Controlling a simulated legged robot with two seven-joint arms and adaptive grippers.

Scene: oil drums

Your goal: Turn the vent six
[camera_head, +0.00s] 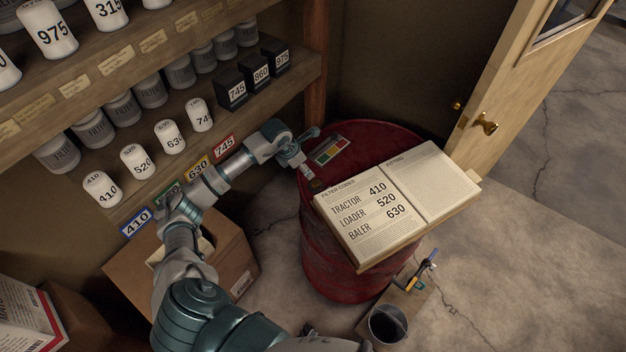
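A red oil drum (345,262) stands right of the shelf. On its top lies a small plate with green, yellow and red patches (329,150). A large open book (385,205) covers the front right of the top and overhangs the edge. My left gripper (312,153) is over the drum's left rim, beside the plate. Its fingers look spread apart, with nothing clearly held. A small brownish piece (316,184) shows just below the lower finger; I cannot tell whether it is the vent or whether the finger touches it. My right gripper is not in view.
The shelf (150,190) on the left holds filters, dark boxes and coloured number tags. A cardboard box (225,265) is under my arm. A door (510,80) stands right; floor there is clear.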

